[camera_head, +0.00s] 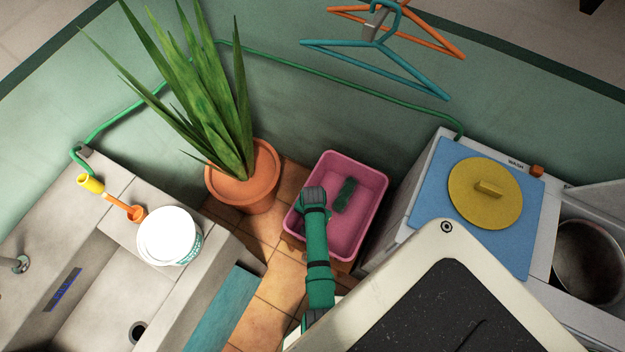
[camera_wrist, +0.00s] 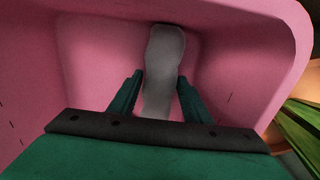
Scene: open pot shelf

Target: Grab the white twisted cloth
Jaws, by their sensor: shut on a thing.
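The white twisted cloth (camera_wrist: 163,60) looks greyish in the wrist view and lies lengthwise against the inside of the pink basin (camera_wrist: 87,47). My gripper (camera_wrist: 159,82) has one dark green finger on each side of it and is shut on its nearer part. The cloth's near end is hidden by the gripper body. In the head view my green arm reaches down into the pink basin (camera_head: 372,212); my wrist hides the fingers and most or all of the cloth there.
A dark green elongated thing (camera_head: 346,194) shows inside the basin. A potted plant (camera_head: 243,187) stands left of the basin. A washer with a blue mat and yellow lid (camera_head: 485,192) stands to the right. A white bucket (camera_head: 168,237) sits by the sink. Hangers (camera_head: 375,55) hang above.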

